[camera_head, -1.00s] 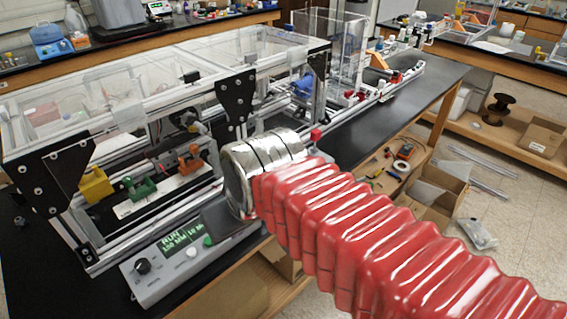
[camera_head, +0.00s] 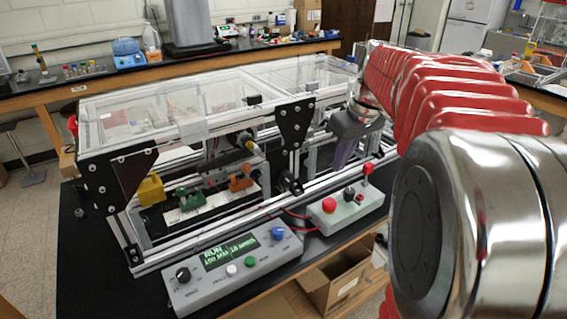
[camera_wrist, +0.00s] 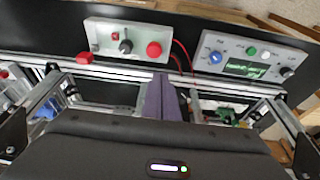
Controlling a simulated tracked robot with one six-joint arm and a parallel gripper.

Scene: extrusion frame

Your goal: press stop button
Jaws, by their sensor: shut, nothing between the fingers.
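A round red button (camera_head: 329,205) sits on the left part of a small light-grey control box (camera_head: 347,213) at the bench's front edge. The wrist view shows the same red button (camera_wrist: 154,50) on the right part of the box (camera_wrist: 107,39). My gripper (camera_head: 343,160) is behind and above the box, near the extrusion frame, apart from the button. Its purple fingers (camera_wrist: 161,97) are shut and empty, with their tips just below the box in the wrist view.
A larger panel (camera_head: 232,266) with a green RUN display stands to the left. Extrusion rails (camera_head: 258,213) and clear covers lie behind. A cardboard box (camera_head: 340,284) is below the bench.

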